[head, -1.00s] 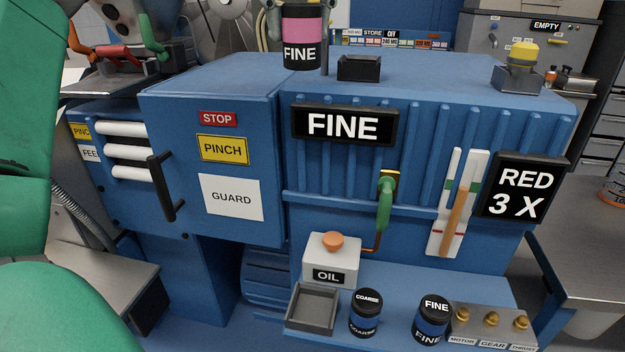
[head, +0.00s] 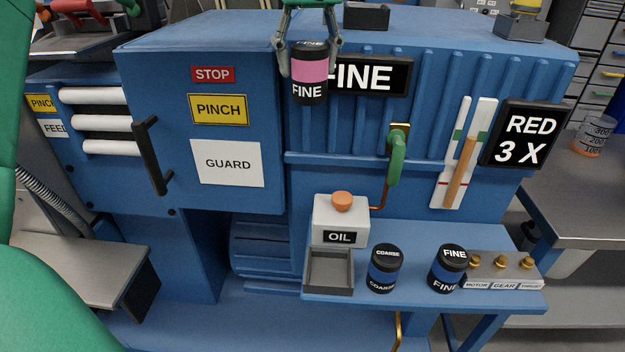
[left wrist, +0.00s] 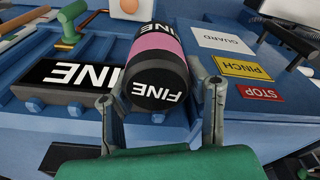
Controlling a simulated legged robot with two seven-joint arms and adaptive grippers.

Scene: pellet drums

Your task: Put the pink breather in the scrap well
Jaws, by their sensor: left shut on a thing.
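The pink breather (head: 309,70), a black cylinder with a pink band and the word FINE, is held upright between the fingers of my left gripper (head: 309,50). It hangs in front of the blue machine's upper front, partly covering the FINE sign. In the left wrist view the breather (left wrist: 162,58) sits between the two grey fingers of my left gripper (left wrist: 160,100). An open grey tray (head: 329,291), possibly the scrap well, is on the lower shelf, below and slightly right of the breather, and looks empty. My right gripper is not in view.
Beside the tray stand a blue COARSE breather (head: 385,268) and a blue FINE breather (head: 448,268). The white OIL box (head: 340,222) stands behind the tray. A green handle (head: 397,160) sticks out above. A small black open box (head: 367,16) sits on the machine top.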

